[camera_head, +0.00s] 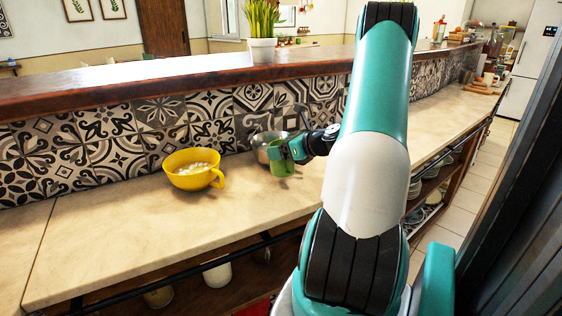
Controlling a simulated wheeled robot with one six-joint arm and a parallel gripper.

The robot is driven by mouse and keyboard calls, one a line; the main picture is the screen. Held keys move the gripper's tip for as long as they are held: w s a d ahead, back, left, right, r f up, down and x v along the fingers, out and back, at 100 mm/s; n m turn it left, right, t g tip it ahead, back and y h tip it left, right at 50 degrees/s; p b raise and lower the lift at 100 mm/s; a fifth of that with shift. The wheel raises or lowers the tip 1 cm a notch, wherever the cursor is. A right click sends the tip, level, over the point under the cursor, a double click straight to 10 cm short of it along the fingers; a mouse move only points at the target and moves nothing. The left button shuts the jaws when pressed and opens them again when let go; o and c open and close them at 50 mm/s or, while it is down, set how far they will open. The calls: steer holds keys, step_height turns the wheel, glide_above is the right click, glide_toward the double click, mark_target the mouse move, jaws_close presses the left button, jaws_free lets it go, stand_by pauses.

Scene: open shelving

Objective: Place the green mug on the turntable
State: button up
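The green mug (281,168) is small in view, upright on or just above the counter, near the tiled wall. My gripper (287,152) reaches in from the right and its fingers are at the mug's upper right side. The fingers overlap the mug in this view and are too small to show whether they are closed on it. A dark patch like a shadow lies just under the mug. I cannot make out a turntable in this view.
A yellow cup (195,169) with white contents stands left of the mug. A metal bowl (267,146) sits close behind the mug. A raised wooden ledge (150,93) runs behind the counter (130,235). The counter's front left is clear. Shelves with dishes (425,195) lie below.

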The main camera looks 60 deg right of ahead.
steer(key=shift+f, duration=1.75)
steer(key=o, duration=1.2)
steer(key=shift+f, duration=0.15)
steer(key=shift+s+r, duration=0.2)
steer(key=v, duration=1.1)
steer(key=shift+s+a+r+b, duration=0.15)
steer(key=shift+s+b, duration=0.1)
steer(key=shift+b, duration=0.15)
